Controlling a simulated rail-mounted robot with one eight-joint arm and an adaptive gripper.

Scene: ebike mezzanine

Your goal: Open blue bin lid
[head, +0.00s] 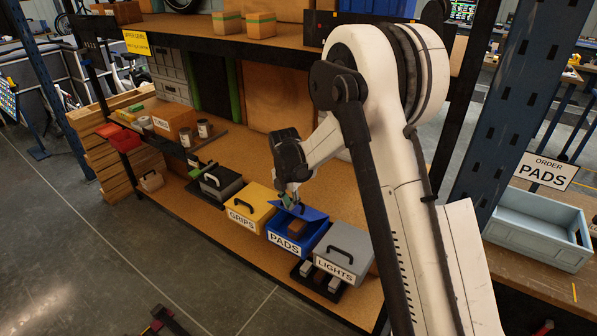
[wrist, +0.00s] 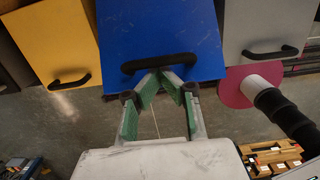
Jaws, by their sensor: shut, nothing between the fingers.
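The blue bin (head: 284,243), labelled PADS, stands on the wooden shelf between the yellow and grey bins. Its blue lid (head: 308,212) is tilted up at the back, and a brown block (head: 297,228) shows inside the bin. My gripper (head: 290,203) is at the raised lid. In the wrist view the lid (wrist: 160,30) fills the upper middle, with its black handle (wrist: 158,64) across its lower part. My gripper's green-padded fingers (wrist: 167,78) come together right by the handle; whether they touch it I cannot tell. The gripper is shut and holds nothing.
A yellow GRIPS bin (head: 250,210) is to the left and a grey LIGHTS bin (head: 343,252) to the right, both with shut lids and handles. A dark grey bin (head: 221,182) is farther left. A light-blue tray (head: 538,230) sits at the right. An upper shelf hangs above.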

